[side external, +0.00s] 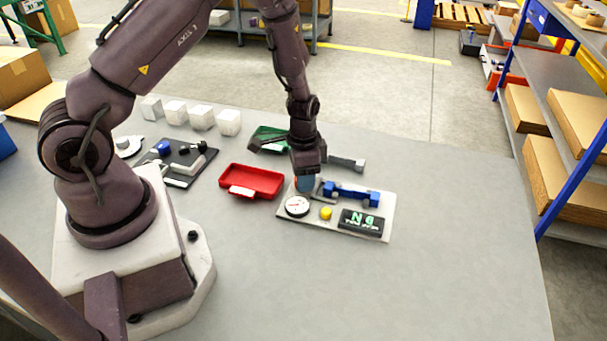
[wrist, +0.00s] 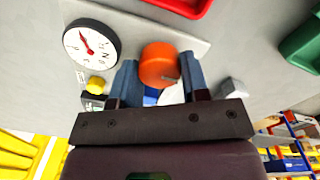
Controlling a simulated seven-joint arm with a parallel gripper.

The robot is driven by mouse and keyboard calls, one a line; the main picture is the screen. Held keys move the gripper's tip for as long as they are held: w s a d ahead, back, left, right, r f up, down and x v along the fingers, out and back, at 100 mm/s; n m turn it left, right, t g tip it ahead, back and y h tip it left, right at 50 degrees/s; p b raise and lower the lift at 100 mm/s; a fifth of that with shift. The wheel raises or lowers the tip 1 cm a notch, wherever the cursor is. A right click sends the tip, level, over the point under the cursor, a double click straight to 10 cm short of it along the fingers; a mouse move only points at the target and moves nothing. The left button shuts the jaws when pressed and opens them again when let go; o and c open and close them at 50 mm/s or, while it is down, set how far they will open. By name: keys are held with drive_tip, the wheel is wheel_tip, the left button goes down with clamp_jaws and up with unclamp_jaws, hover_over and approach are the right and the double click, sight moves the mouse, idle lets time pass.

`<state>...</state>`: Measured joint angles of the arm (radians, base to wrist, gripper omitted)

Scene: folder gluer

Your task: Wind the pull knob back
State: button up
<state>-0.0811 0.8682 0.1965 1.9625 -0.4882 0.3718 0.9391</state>
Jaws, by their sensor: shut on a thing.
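The pull knob, a round orange knob (wrist: 160,60), shows in the wrist view between the two blue fingers of my gripper (wrist: 159,74). The fingers are shut on its sides. In the side external view my gripper (side external: 305,184) points down at the back left of a light panel board (side external: 286,216), and its fingers hide the knob. A white dial with a red pointer (side external: 297,206) sits just in front of the gripper; it also shows at the left of the wrist view (wrist: 90,43).
The board also bears a yellow button (side external: 326,214), a dark display with green characters (side external: 362,221) and a blue part (side external: 350,192). A red tray (side external: 251,181) lies to the left, a green bin (side external: 268,136) behind. The table's front right is clear.

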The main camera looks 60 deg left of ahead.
drive_tip(key=n, duration=0.4)
drive_tip(key=shift+n, duration=0.3)
drive_tip(key=n, duration=0.3)
drive_tip(key=shift+n, duration=0.3)
drive_tip(key=n, duration=0.3)
drive_tip(key=shift+n, duration=0.3)
drive_tip(key=n, duration=0.4)
drive_tip(key=shift+n, duration=0.3)
drive_tip(key=n, duration=0.4)
drive_tip(key=shift+s, duration=0.1)
drive_tip(key=n, duration=0.8)
drive_tip(key=shift+n, duration=1.8)
